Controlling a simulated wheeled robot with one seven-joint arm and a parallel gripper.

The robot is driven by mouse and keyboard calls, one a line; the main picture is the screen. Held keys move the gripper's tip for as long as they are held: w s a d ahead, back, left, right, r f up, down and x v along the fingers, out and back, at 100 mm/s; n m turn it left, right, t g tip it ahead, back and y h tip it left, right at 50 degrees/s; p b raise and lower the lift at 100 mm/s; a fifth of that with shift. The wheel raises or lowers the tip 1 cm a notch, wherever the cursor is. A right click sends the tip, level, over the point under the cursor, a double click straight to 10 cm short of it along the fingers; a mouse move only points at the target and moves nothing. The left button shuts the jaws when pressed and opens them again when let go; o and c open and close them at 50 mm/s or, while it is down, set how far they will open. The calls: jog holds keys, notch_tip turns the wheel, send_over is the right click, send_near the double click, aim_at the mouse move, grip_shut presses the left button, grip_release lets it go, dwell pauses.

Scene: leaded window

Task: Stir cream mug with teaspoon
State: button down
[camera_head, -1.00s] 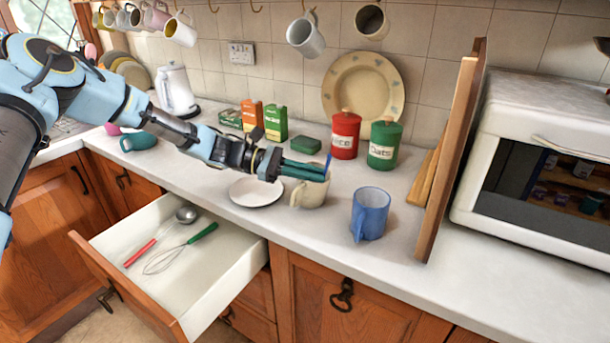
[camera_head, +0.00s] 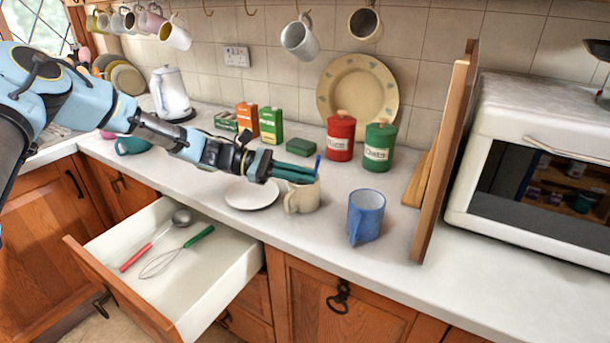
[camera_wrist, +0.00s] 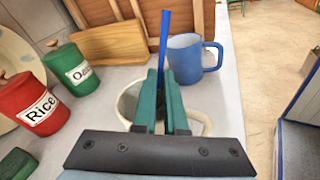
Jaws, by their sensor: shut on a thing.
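The cream mug (camera_head: 301,200) stands upright on the counter, right of a white saucer. In the wrist view the mug (camera_wrist: 201,122) sits below my fingers, which hide part of its opening. My gripper (camera_head: 312,173) is over the mug, its green fingers nearly level. In the wrist view my gripper (camera_wrist: 160,75) is shut on the blue handle of the teaspoon (camera_wrist: 165,38), which points up past the fingertips. The handle tip of the teaspoon (camera_head: 317,162) shows in the head view. Its bowl is hidden, so I cannot tell how deep it reaches.
A blue mug (camera_head: 366,217) stands close on the right, before an upright wooden board (camera_head: 447,150). Red (camera_head: 341,137) and green (camera_head: 379,147) canisters stand behind. An open drawer (camera_head: 235,280) with a ladle and whisk juts out below. The white saucer (camera_head: 252,195) is left of the cream mug.

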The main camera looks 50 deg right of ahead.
jog(key=shift+a+f, duration=0.15)
jog(key=shift+f, duration=0.05)
jog(key=s+a+r+p, duration=0.1)
jog(key=s+r+p, duration=0.2)
jog(key=r, duration=0.6)
jog(key=shift+s+a+r+p, duration=0.15)
jog(key=shift+a+p, duration=0.15)
jog(key=shift+p, duration=0.95)
dwell(0.3)
jog(key=shift+r, duration=2.5)
